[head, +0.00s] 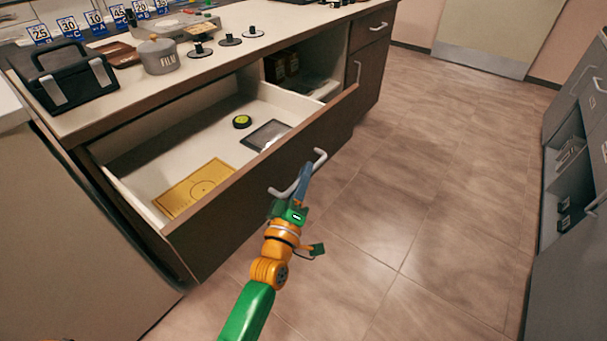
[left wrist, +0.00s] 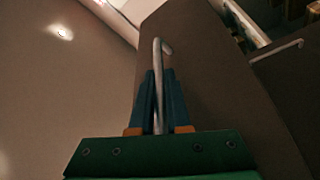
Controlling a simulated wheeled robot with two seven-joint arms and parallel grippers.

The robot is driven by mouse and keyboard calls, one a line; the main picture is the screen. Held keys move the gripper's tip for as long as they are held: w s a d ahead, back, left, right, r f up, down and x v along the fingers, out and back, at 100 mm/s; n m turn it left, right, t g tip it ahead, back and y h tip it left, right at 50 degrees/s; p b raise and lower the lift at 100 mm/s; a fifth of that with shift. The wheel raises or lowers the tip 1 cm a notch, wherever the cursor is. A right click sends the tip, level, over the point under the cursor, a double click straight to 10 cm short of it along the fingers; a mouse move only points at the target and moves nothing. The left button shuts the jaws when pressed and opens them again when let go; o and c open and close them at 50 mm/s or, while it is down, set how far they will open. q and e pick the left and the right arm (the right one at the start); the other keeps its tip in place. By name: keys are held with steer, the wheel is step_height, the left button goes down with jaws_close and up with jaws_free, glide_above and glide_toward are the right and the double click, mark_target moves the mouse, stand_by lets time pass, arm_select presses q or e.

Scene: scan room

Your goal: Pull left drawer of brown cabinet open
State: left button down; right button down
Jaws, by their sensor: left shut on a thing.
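The left drawer (head: 255,188) of the brown cabinet (head: 372,80) is pulled well out in the head view, with its inside showing. Inside lie a yellow card (head: 195,189), a small round black and green thing (head: 242,121) and a dark flat frame (head: 266,135). My left gripper (head: 303,180) is at the drawer front, shut on the silver bar handle (head: 319,160). In the left wrist view, the handle (left wrist: 157,85) runs between the two blue fingers (left wrist: 160,100). My right gripper is not in view.
On the countertop stand a black case (head: 62,78), a grey film canister (head: 158,56) and several dark discs. An open shelf (head: 300,80) lies right of the drawer. Tiled floor (head: 410,190) is clear to the right, up to a grey cabinet (head: 570,250).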

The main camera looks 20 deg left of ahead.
arm_select(q)
steer(key=c, duration=1.2)
jaws_free()
steer(key=shift+o, duration=0.2)
steer(key=v, duration=0.7)
steer(key=shift+p, duration=0.3)
